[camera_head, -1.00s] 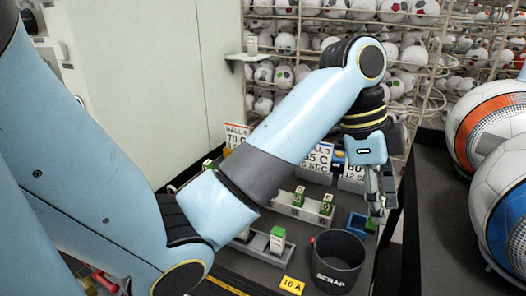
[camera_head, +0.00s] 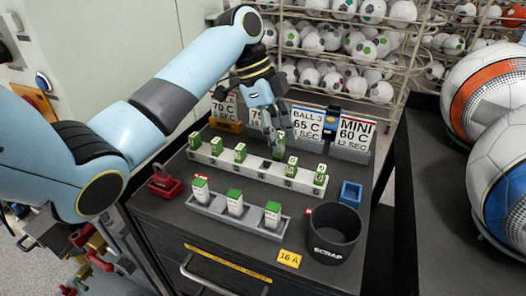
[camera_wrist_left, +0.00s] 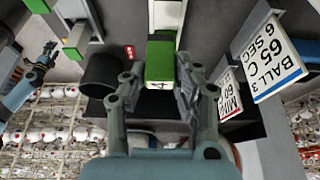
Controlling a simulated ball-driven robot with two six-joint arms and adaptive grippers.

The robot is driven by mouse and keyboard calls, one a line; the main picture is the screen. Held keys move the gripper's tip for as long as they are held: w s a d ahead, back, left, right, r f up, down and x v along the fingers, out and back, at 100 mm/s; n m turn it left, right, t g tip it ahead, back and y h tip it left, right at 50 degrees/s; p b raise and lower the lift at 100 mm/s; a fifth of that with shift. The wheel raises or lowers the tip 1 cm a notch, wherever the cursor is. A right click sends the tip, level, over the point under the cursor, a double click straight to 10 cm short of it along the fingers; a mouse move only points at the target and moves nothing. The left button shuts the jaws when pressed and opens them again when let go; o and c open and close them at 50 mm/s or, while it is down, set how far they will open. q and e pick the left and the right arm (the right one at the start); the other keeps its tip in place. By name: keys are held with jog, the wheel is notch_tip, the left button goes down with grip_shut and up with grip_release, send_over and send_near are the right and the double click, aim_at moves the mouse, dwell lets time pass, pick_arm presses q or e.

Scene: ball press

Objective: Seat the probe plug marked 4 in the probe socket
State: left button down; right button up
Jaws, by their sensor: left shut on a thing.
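My left gripper (camera_head: 281,137) is shut on a green-topped plug (camera_head: 279,151) over the back edge of the long pale rack (camera_head: 258,174). In the left wrist view the plug (camera_wrist_left: 159,62) sits between the two fingers, with a dark mark like a 4 on its near end. Several other green plugs (camera_head: 240,153) stand upright along the rack. I cannot tell whether the held plug touches the rack. A blue open block (camera_head: 351,193) stands right of the rack; I cannot tell whether it is the probe socket.
A grey tray (camera_head: 214,210) with green-and-white blocks lies in front. A black scrap bin (camera_head: 334,233) stands at the front right, a red holder (camera_head: 165,185) at the left. Upright cards, including BALL 3 (camera_head: 308,124) and MINI (camera_head: 354,136), line the back.

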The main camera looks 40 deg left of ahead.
aim_at(271, 167)
pick_arm(q)
jog(key=a+f, duration=0.2)
jog(key=f, duration=0.1)
jog(key=a+f+p, duration=0.1)
jog(key=f, duration=0.1)
jog(key=shift+a+f, duration=0.2)
jog(key=shift+a, duration=0.05)
jog(key=shift+f, duration=0.45)
pick_arm(e)
jog(key=shift+w+a+r, duration=0.25)
jog(key=shift+w+r, duration=0.3)
jog(key=shift+w, duration=0.1)
pick_arm(q)
jog(key=shift+f, duration=0.1)
jog(key=c, duration=1)
grip_release()
pick_arm(e)
jog(key=shift+d, duration=0.1)
